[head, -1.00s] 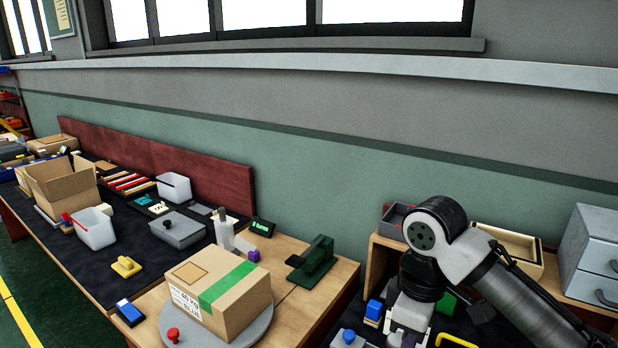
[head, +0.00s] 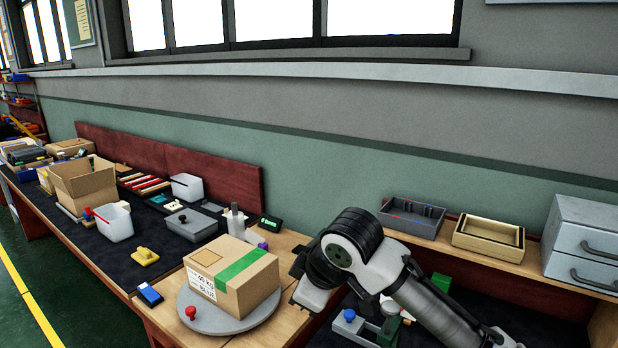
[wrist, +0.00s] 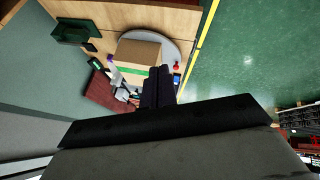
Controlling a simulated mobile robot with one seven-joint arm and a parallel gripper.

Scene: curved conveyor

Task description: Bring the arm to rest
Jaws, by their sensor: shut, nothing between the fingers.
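My gripper (wrist: 159,74) shows in the wrist view as two dark fingers side by side, shut and empty. In the head view my arm folds over right of centre, with its hand end (head: 309,296) near the right side of the round grey turntable (head: 214,328). The fingertips cannot be made out there. A cardboard box (head: 219,296) with a green tape strip sits on the turntable. In the wrist view the box (wrist: 137,53) lies beyond the fingers, which overlap its edge in the picture; I see no contact.
A red knob (head: 191,311) stands by the box. A dark mat (head: 105,252) holds bins, an open carton (head: 84,186) and tools at left. Trays (head: 412,216) and a grey drawer unit (head: 583,245) stand on the right shelf. Green floor (wrist: 245,60) is clear.

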